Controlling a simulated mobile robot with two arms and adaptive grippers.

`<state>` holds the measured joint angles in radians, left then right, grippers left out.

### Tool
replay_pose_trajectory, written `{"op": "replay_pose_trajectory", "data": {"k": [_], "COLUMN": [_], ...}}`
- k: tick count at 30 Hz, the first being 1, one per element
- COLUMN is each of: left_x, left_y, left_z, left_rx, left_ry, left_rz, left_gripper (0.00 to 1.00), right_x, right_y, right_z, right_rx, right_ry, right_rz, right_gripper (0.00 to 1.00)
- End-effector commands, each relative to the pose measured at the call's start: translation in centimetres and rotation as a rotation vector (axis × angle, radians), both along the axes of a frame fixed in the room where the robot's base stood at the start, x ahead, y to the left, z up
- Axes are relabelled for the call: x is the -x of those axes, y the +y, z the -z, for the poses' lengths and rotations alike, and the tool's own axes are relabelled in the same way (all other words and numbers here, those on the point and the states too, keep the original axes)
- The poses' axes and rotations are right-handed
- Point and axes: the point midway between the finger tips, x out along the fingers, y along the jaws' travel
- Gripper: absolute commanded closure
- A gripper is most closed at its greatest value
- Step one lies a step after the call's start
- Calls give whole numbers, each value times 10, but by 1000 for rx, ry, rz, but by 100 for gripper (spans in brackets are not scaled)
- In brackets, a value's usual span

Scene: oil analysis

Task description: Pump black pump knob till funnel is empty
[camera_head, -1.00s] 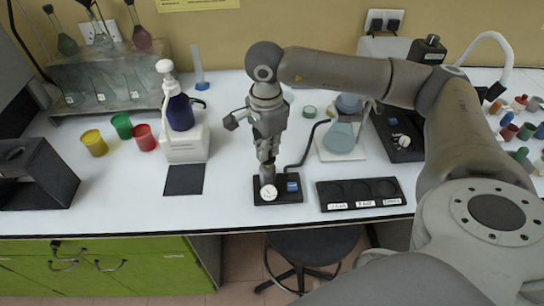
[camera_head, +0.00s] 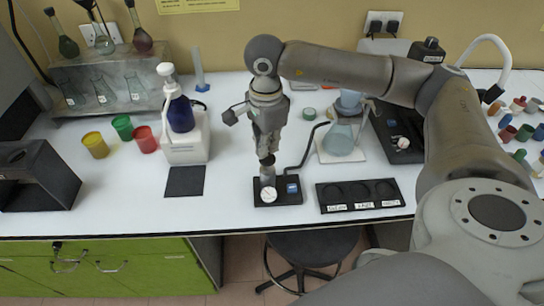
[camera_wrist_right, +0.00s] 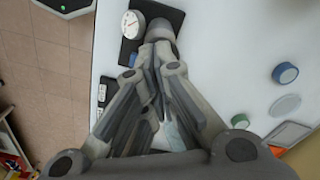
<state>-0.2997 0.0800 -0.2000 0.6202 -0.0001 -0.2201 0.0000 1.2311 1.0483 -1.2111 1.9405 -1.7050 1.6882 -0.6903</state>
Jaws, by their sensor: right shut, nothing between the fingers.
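The pump (camera_head: 290,197) is a small black base with a white dial gauge (camera_head: 267,195), a blue part and a grey upright cylinder (camera_head: 267,176). Its black knob (camera_head: 268,159) shows on top of the cylinder. My right gripper (camera_head: 267,150) points down, shut and empty, directly over the knob; whether it touches is unclear. The wrist view shows its closed fingers (camera_wrist_right: 157,52) in front of the pump cylinder (camera_wrist_right: 160,27). The funnel (camera_head: 349,102) sits on a glass flask (camera_head: 341,137), partly hidden by my right arm; its contents cannot be made out. My left gripper is not in view.
A dark hose (camera_head: 306,150) runs from the pump toward the flask. A black tray with round recesses (camera_head: 358,207) lies right of the pump. A white stand with a blue bottle (camera_head: 180,112) and coloured cups (camera_head: 145,139) stand left. The bench's front edge is close.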

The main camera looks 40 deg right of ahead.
Motion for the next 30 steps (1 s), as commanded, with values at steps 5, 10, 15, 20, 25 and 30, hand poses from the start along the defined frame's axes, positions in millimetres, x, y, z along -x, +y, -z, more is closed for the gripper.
{"op": "replay_pose_trajectory", "data": {"k": [5, 10, 15, 20, 25, 30], "left_x": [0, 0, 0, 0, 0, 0], "left_y": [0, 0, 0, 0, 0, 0], "left_z": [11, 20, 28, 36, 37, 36], "left_rx": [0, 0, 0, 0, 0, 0], "left_ry": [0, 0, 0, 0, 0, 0], "left_rz": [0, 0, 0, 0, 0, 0], "left_gripper": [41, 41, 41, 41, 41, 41], "right_x": [0, 0, 0, 0, 0, 1], "right_y": [0, 0, 0, 0, 0, 0], "right_z": [12, 21, 29, 38, 40, 38], "right_rx": [0, 0, 0, 0, 1, 1], "right_ry": [0, 1, 1, 2, 2, 3], "right_rz": [0, 0, 0, -1, -1, -1], "right_gripper": [100, 100, 100, 100, 100, 100]}}
